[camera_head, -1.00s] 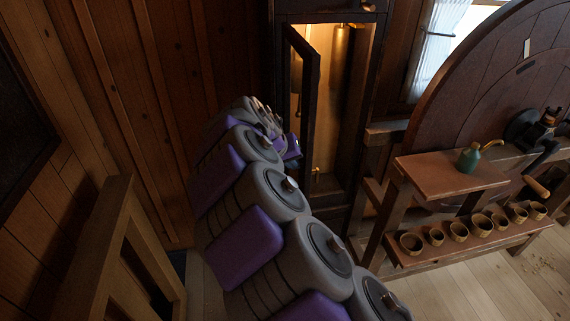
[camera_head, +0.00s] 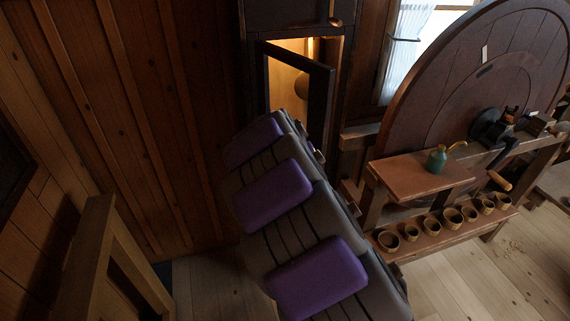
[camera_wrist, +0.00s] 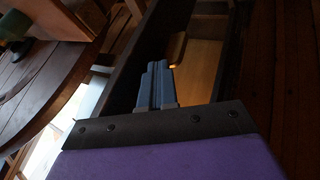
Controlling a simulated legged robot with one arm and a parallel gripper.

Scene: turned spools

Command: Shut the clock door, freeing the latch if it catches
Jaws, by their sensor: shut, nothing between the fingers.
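The tall dark clock case (camera_head: 251,85) stands at the back, its inside lit warm. Its dark-framed door (camera_head: 321,112) is hinged at the left and stands ajar, its free edge near the right side of the opening. My arm hides the door's lower part. My gripper (camera_wrist: 158,87) shows in the wrist view, with its blue-grey fingers shut and empty. It is in front of the lit clock interior (camera_wrist: 203,62), beside a long dark frame piece. I cannot tell whether it touches the door. In the head view my arm hides the fingers. No latch can be made out clearly.
A bench with a red-brown top (camera_head: 405,181) stands right of the clock, holding a green can (camera_head: 436,160). Several small cups line its lower shelf (camera_head: 470,222). A large wooden wheel (camera_head: 425,90) rises behind. A wooden frame (camera_head: 85,255) stands at lower left.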

